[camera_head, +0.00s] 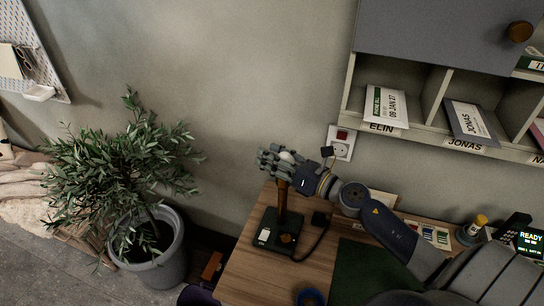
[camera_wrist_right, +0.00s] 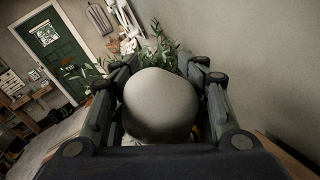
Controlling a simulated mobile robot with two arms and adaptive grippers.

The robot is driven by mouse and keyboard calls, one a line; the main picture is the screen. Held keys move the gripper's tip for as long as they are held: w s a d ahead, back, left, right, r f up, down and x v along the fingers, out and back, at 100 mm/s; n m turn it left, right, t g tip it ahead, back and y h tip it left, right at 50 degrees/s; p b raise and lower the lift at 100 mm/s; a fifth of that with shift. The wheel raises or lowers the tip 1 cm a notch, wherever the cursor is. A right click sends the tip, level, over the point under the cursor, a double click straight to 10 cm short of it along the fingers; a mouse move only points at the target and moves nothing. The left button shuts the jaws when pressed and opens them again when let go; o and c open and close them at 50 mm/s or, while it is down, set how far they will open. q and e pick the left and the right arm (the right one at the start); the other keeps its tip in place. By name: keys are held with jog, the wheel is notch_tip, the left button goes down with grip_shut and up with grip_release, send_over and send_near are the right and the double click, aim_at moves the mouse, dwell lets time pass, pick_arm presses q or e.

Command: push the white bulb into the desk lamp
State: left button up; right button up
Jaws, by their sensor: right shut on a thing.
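The white bulb (camera_head: 287,156) shows between the fingers of my right gripper (camera_head: 278,163) in the head view. In the right wrist view the bulb (camera_wrist_right: 160,103) is large and round, with the fingers of the right gripper (camera_wrist_right: 160,95) closed on both sides of it. The desk lamp has a dark base (camera_head: 287,240) on the wooden desk and an upright brown stem (camera_head: 282,196). The bulb is at the top of this stem. The gripper hides the joint between them, so I cannot tell whether the bulb is seated. My left gripper is not in view.
The wooden desk (camera_head: 245,275) carries a dark green mat (camera_head: 362,272) and a blue tape roll (camera_head: 310,297). A potted plant (camera_head: 150,265) stands left of the desk.

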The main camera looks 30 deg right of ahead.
jog(key=o, duration=0.9)
jog(key=shift+o, duration=0.2)
jog(key=v, duration=1.2)
